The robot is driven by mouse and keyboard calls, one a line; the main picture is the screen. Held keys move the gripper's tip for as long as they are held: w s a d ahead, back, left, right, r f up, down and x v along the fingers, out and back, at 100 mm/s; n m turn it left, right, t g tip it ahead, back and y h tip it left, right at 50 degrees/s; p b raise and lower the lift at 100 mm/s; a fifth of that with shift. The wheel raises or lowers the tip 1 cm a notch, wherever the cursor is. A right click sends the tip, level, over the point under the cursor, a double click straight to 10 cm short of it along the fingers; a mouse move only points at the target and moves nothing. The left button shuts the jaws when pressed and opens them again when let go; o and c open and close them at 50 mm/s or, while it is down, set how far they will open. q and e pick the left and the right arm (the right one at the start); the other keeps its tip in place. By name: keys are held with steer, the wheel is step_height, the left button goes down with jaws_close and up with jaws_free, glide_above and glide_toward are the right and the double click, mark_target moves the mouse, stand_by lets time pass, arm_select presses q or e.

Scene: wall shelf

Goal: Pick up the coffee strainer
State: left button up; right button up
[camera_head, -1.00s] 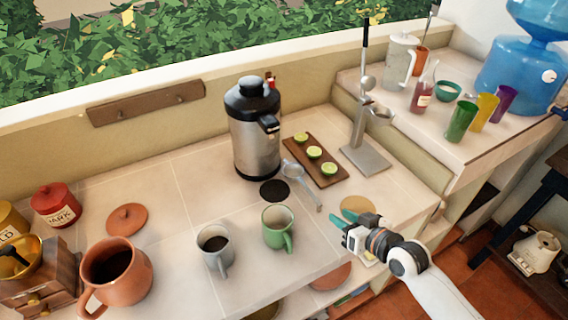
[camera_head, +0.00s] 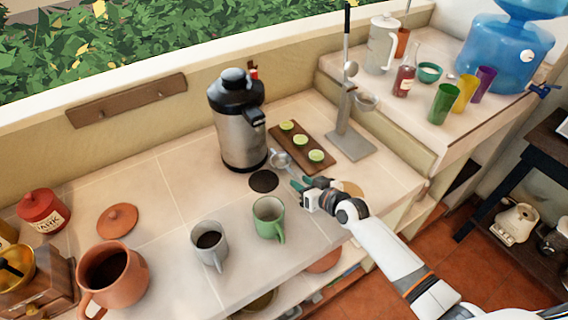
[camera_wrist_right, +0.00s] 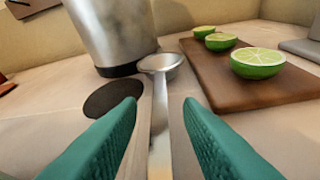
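The coffee strainer (camera_head: 281,161) is a small metal scoop with a long handle, lying on the counter between the steel urn and the lime board. In the right wrist view the strainer (camera_wrist_right: 160,64) has its round head away from me and its handle pointing back between my fingers. My right gripper (camera_head: 297,184) is at the handle end; its green fingertips (camera_wrist_right: 160,105) are open, one on each side of the handle. No grip on it shows. My left gripper is not in view.
The steel urn (camera_head: 240,135) stands just behind the strainer, and a wooden board (camera_head: 321,167) with lime halves lies to its right. A dark round disc (camera_head: 263,181) lies left of the handle. A green mug (camera_head: 268,217) and a grey mug (camera_head: 207,243) stand nearer the front.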

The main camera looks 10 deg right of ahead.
steer(key=shift+x, duration=1.1)
steer(key=shift+s, duration=0.15)
jaws_close()
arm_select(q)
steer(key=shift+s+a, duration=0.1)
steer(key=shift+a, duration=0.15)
